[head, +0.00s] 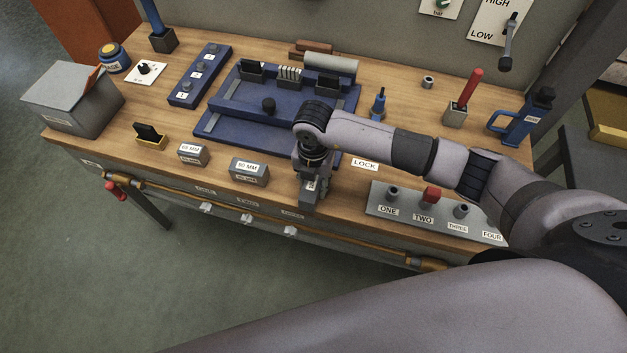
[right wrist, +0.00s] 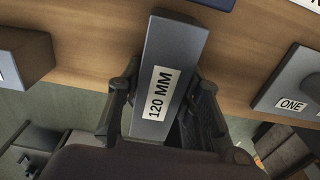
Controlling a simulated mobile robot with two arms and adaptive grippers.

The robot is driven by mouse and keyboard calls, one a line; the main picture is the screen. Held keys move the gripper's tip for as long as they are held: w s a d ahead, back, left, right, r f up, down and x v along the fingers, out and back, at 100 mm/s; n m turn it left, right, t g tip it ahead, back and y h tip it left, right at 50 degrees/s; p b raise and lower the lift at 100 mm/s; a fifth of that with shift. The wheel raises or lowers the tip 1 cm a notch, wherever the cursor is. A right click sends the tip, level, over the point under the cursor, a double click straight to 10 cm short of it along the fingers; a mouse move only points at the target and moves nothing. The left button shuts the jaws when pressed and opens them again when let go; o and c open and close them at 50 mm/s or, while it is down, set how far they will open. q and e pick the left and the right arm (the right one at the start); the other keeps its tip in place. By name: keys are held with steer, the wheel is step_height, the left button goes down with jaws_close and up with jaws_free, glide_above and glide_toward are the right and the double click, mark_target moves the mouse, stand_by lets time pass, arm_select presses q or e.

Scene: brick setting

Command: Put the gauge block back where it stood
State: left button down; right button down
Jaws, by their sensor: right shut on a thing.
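A grey gauge block marked 120 MM (right wrist: 178,48) is between the fingers of my right gripper (right wrist: 165,92) in the right wrist view. In the head view the block (head: 311,192) shows below my right gripper (head: 312,170), at the bench's front edge, right of the 90 MM block (head: 249,171). I cannot tell whether it touches the bench top. The 65 MM block (head: 193,154) stands further left. My right gripper is shut on the 120 MM block. My left gripper is not in view.
A blue fixture (head: 250,125) lies behind the blocks. A LOCK label (head: 364,164) and a grey plate with labelled posts (head: 379,208) lie to the right. A brass rail (head: 330,247) runs along the bench front. A grey box (head: 67,108) stands at the left.

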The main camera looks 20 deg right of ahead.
steer(key=shift+f, duration=0.1)
steer(key=c, duration=1.1)
jaws_free()
steer(key=shift+r, duration=0.2)
step_height(320, 180, up, 11)
steer(key=b, duration=0.3)
steer(key=shift+r, duration=0.5)
